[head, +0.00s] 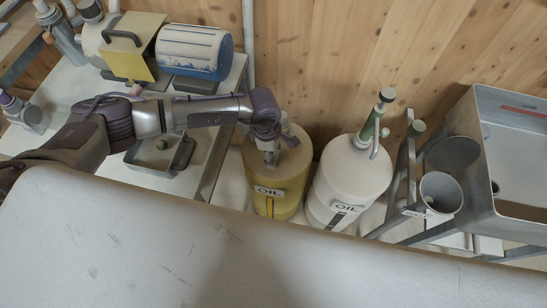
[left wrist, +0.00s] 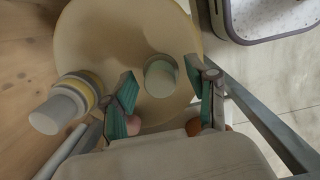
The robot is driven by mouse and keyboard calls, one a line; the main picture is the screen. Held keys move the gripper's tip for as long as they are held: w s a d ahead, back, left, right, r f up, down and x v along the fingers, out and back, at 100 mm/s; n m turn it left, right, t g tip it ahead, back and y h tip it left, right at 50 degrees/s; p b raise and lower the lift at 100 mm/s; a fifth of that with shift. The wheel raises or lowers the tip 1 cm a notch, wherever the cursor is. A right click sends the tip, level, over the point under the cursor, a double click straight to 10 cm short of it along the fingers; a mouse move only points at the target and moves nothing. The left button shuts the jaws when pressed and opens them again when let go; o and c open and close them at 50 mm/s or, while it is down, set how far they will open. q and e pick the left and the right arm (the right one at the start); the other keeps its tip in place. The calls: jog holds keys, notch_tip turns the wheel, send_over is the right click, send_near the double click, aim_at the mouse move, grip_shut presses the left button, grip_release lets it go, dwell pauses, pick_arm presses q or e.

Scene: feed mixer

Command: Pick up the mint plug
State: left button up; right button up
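The mint plug (left wrist: 160,76) is a short pale-green cylinder seen end-on in the left wrist view, on the top of the yellow oil drum (head: 262,192). The drum's round top (left wrist: 110,30) fills much of that view. My left gripper (left wrist: 163,84) is open, with one green-padded finger on each side of the plug and a visible gap on both sides. In the head view my left gripper (head: 270,154) points down over the yellow drum and hides the plug. My right gripper is in neither view.
A grey banded cylinder (left wrist: 66,103) rises from the drum near the plug. A white oil drum (head: 350,185) with a green-handled pump (head: 371,125) stands close on the right. A grey tray (head: 148,161) lies left, and a metal hopper (head: 515,140) stands far right.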

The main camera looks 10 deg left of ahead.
pick_arm(q)
grip_shut()
jog(key=shift+r, duration=0.15)
